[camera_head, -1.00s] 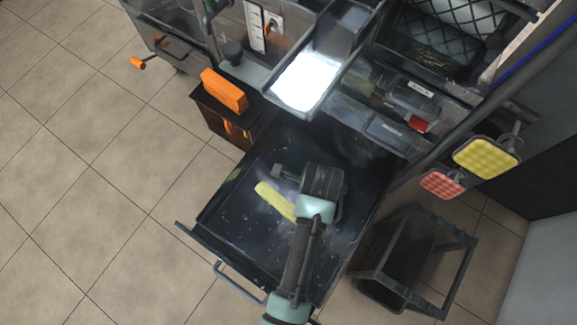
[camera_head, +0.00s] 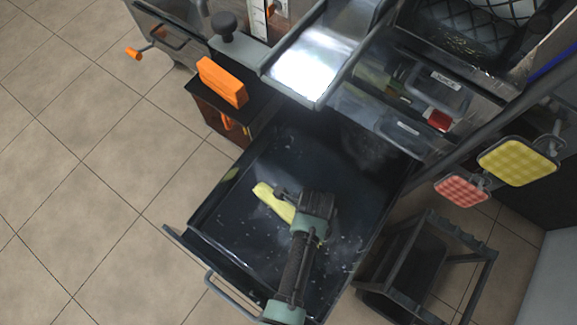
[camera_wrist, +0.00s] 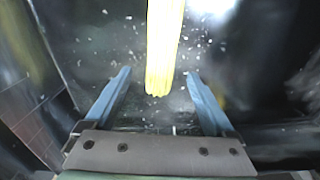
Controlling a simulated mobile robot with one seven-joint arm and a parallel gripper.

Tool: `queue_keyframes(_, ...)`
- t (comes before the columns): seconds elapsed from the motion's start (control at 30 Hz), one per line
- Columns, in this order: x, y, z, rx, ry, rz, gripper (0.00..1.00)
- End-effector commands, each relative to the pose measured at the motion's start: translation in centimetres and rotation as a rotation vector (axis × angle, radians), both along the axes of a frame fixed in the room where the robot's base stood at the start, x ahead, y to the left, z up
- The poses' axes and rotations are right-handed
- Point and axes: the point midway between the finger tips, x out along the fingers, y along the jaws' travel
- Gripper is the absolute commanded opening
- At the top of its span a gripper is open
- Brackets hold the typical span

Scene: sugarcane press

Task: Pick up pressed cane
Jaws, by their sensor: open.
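The pressed cane (camera_head: 272,203) is a pale yellow strip lying in the dark open drawer (camera_head: 232,245). Its right part is hidden behind my arm in the head view. In the wrist view the cane (camera_wrist: 165,45) comes down from the top edge, and its near end lies in line with the space between my two fingers. My gripper (camera_wrist: 155,85) is open, with one blue finger on each side of the cane's line. In the head view my gripper (camera_head: 282,194) is over the drawer beside the cane. Whether it touches the cane cannot be told.
A metal chute (camera_head: 312,70) hangs over the drawer's back edge. An orange block (camera_head: 222,82) sits on a dark box at the drawer's left. A dark stand (camera_head: 425,265) is at the right. Yellow (camera_head: 517,162) and red (camera_head: 461,189) pads hang at the right. Pale scraps dot the drawer floor.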

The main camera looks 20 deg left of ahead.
Motion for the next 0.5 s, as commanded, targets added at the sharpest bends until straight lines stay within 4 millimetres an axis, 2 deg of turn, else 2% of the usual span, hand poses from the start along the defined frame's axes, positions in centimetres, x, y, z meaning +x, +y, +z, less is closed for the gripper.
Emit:
queue_keyframes(0.03,0.0,0.1,-1.3,0.0,0.001,0.001,0.89)
queue_keyframes(0.2,0.1,0.1,-3.6,0.0,0.001,0.0,0.89)
queue_keyframes(0.47,0.1,0.1,-3.7,0.0,-0.002,0.001,0.89)
queue_keyframes(0.5,0.1,0.1,-3.7,0.0,-0.001,0.001,0.82)
